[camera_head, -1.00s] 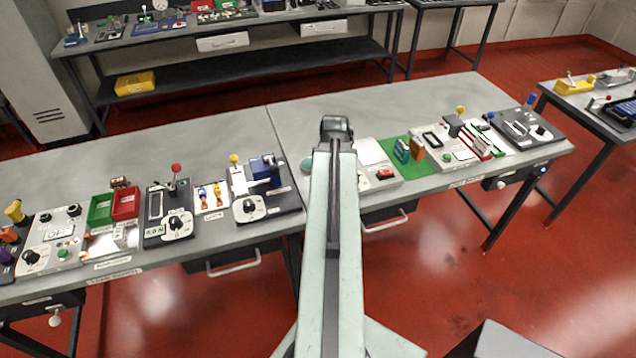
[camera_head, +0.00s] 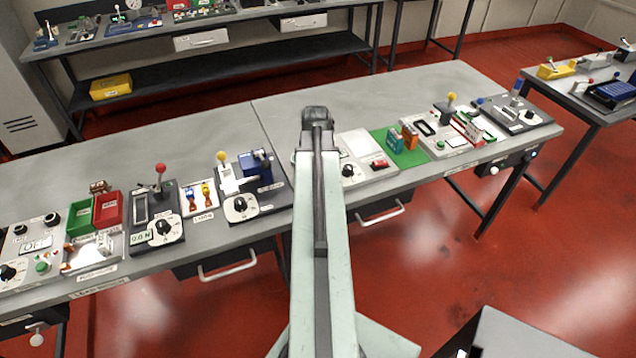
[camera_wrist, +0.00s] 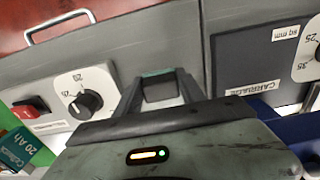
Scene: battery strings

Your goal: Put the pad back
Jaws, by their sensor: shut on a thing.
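In the wrist view, my gripper (camera_wrist: 159,92) is shut on a small grey block with a teal edge, seemingly the pad (camera_wrist: 161,90). I cannot tell whether the pad touches anything. In the head view my arm reaches over the near bench, and its dark end (camera_head: 316,120) shows above the bench top. The pad cannot be made out there, and the arm hides part of the bench.
The near bench (camera_head: 215,140) carries several devices. Right of my arm are a dial and red switch unit (camera_head: 367,170), then a green mat (camera_head: 410,157) with teal and orange blocks. Left is a blue clamp unit (camera_head: 255,167).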

